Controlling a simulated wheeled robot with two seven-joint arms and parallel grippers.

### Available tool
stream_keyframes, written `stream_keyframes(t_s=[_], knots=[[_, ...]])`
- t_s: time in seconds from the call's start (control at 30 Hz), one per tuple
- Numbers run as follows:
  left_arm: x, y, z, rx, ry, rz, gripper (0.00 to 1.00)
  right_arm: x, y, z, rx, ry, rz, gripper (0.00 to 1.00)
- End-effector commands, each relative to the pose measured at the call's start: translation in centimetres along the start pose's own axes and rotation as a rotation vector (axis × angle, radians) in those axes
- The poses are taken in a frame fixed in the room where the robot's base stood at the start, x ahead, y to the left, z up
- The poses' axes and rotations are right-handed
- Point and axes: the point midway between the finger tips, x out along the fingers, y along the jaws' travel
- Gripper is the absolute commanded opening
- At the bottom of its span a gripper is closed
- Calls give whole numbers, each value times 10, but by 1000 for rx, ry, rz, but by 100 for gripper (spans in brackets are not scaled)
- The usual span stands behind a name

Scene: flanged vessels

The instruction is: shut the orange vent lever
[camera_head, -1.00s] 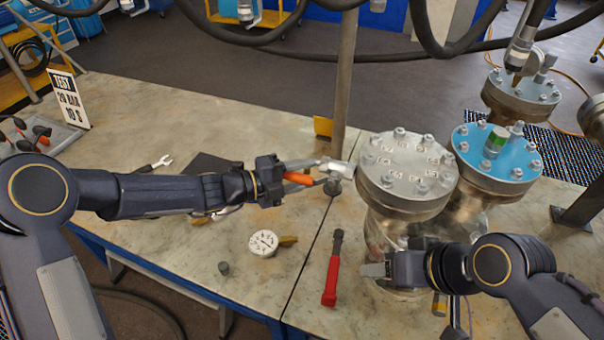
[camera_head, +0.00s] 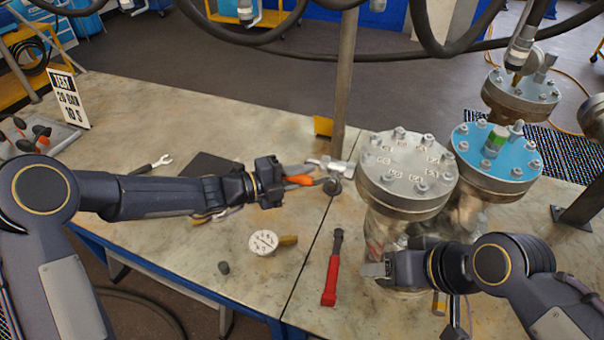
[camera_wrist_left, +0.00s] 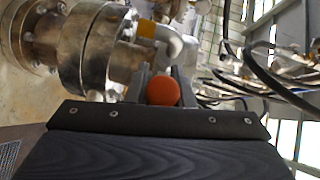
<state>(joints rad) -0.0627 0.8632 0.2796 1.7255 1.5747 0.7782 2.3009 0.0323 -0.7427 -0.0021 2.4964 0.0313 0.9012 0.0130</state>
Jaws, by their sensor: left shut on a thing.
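The orange vent lever (camera_head: 299,181) sits left of the grey-topped vessel (camera_head: 405,172), beside a pale metal fitting (camera_head: 332,164). My left gripper (camera_head: 292,179) is shut on the lever, reaching it from the left. In the left wrist view the lever's round orange end (camera_wrist_left: 163,91) shows between the two dark fingers, with the metal flanges (camera_wrist_left: 85,45) of a vessel beyond. The far part of the lever is hidden. My right gripper (camera_head: 376,269) is low by the front of the grey-topped vessel; its jaw opening is not clear.
A blue-topped vessel (camera_head: 511,152) stands close behind at right. A red-handled hammer (camera_head: 331,279), a pressure gauge (camera_head: 263,242) and a wrench (camera_head: 152,165) lie on the table. A metal post (camera_head: 343,92) rises behind the lever. The table's left middle is mostly clear.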

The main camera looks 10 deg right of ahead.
Motion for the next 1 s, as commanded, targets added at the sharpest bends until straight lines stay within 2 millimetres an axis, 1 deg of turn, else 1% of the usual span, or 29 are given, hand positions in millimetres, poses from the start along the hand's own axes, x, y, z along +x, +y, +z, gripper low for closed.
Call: stream_keyframes(t_s=[0.27, 0.57, 1.0], knots=[[3, 14, 1, -129, 35, -124, 0, 1, 0, 0, 0, 0, 0, 54], [10, 33, -1, -324, 90, -321, 0, 6, 3, 3, 0, 0, 0, 54], [26, 56, -11, -614, 172, -612, 0, 25, 12, 13, 0, 0, 0, 54]])
